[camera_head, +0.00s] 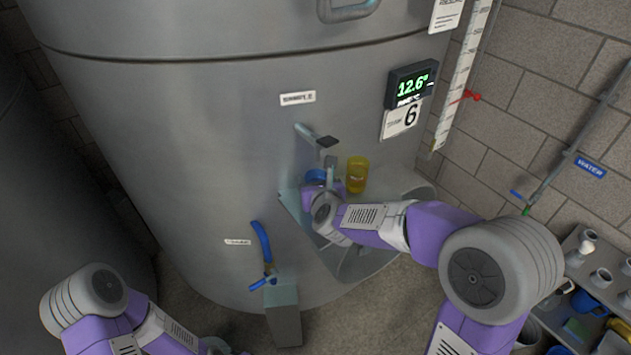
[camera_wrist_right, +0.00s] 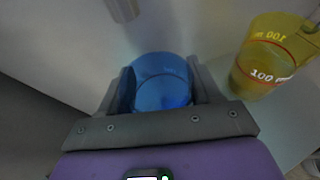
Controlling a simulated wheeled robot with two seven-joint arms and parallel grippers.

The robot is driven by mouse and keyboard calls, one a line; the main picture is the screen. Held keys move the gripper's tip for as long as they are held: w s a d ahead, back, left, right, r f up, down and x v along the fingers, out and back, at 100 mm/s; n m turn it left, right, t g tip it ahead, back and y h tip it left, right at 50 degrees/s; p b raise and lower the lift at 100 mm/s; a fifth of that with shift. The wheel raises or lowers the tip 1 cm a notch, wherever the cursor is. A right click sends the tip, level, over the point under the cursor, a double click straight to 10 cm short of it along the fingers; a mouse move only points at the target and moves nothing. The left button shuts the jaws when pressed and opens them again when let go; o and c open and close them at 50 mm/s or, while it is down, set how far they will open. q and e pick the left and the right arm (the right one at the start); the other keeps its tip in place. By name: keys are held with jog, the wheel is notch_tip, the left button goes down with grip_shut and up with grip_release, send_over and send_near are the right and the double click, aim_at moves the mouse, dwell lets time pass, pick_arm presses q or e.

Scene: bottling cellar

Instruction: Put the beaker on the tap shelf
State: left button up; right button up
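A blue beaker (camera_wrist_right: 160,82) sits between the fingers of my right gripper (camera_wrist_right: 160,85) in the right wrist view. Both fingers appear to touch its sides. In the head view, the blue beaker (camera_head: 316,176) shows only partly behind my right gripper (camera_head: 327,187), below the tap (camera_head: 327,142). The tap shelf (camera_head: 289,200) juts from the tank under them, largely hidden by my right arm. I cannot tell whether the beaker's base touches the shelf. My left gripper (camera_head: 222,348) is only partly in frame at the bottom edge, so its fingers are unclear.
A yellow measuring cup (camera_head: 357,173) marked 100 stands close to the right of the blue beaker; it also shows in the right wrist view (camera_wrist_right: 270,58). A blue-handled valve (camera_head: 263,245) projects lower left on the tank. A rack (camera_head: 572,318) with several vessels stands right.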

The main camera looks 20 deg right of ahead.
jog(key=o, duration=0.5)
jog(key=shift+c, duration=0.2)
jog(key=shift+r, duration=0.1)
jog(key=shift+s+r+p, duration=0.1)
jog(key=shift+r+p, duration=0.1)
jog(key=shift+p, duration=0.2)
jog(key=p+v, duration=0.1)
jog(key=v, duration=1)
jog(key=shift+s, duration=0.4)
jog(key=shift+a+r, duration=0.1)
